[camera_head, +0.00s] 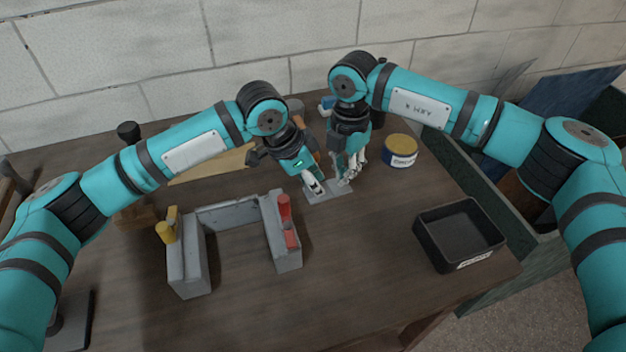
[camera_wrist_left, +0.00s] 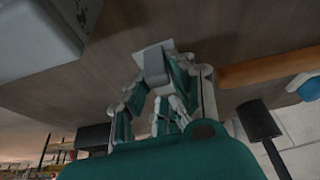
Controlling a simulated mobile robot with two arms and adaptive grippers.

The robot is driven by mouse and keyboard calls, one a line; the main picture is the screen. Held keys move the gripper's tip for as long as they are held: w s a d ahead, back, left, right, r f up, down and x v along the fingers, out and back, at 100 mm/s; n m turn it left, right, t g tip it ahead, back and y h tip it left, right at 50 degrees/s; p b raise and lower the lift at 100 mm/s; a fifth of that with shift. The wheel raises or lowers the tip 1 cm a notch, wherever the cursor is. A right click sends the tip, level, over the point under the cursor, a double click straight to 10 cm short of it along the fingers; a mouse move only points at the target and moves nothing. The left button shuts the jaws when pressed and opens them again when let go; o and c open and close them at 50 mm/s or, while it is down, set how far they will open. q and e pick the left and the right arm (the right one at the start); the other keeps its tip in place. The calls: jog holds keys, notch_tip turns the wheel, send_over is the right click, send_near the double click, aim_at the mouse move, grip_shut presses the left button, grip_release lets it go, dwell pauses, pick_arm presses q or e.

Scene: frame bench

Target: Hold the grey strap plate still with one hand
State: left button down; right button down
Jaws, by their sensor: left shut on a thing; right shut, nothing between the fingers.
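The grey strap plate (camera_head: 335,194) lies flat on the bench, beyond and to the right of the grey frame. My left gripper (camera_head: 316,189) reaches down at its left part and is shut on it. In the left wrist view the left fingers (camera_wrist_left: 160,92) close around a grey piece (camera_wrist_left: 155,66), which I take to be the plate; the fingers hide part of it. My right gripper (camera_head: 346,181) is shut and empty, pointing down close above the plate's right part. I cannot tell whether it touches the plate.
The grey U-shaped frame (camera_head: 188,262) stands at centre left, with yellow (camera_head: 167,231) and red (camera_head: 285,208) clamp-like pieces. A black tray (camera_head: 440,251) is at right; a yellow-lidded tin (camera_head: 400,150) stands behind it. A wooden board (camera_head: 215,164) lies behind the frame. The front middle is clear.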

notch_tip(320, 180, up, 6)
jog(key=shift+d+f, duration=0.1)
dwell(0.5)
pick_arm(q)
jog(key=c, duration=1.1)
grip_release()
pick_arm(e)
jog(key=shift+w, duration=0.1)
pick_arm(q)
jog(key=v, duration=1.2)
